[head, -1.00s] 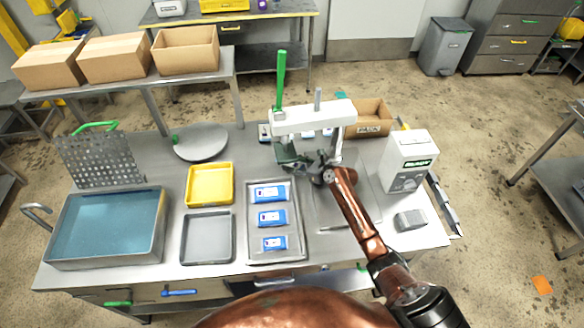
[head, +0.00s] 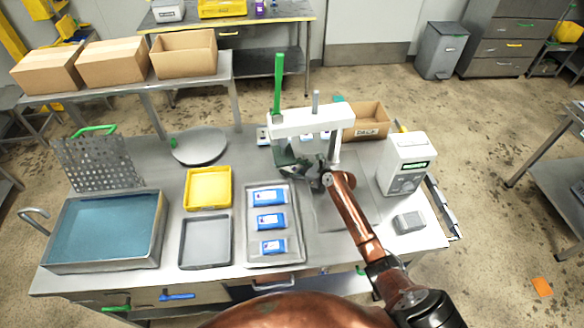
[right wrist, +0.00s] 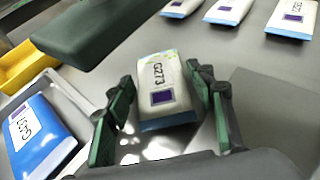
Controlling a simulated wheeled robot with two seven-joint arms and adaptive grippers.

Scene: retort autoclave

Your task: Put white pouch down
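The white pouch (right wrist: 163,90), marked G273 with a dark purple square, lies between the fingers of my right gripper (right wrist: 160,105) in the right wrist view. The two green-padded fingers stand apart on either side of it, with a small gap at the left; contact at the right is unclear. In the head view my right gripper (head: 308,168) is low at the white arch-shaped press (head: 312,121) with a green lever. The pouch is hidden there. My left gripper is in no view.
A grey tray (head: 291,252) with blue pouches (head: 270,221) stands left of my gripper. Several white pouches (right wrist: 230,10) lie beyond it. A dark green bar (right wrist: 110,30) hangs close by. A label printer (head: 407,163) and open carton (head: 368,122) stand right.

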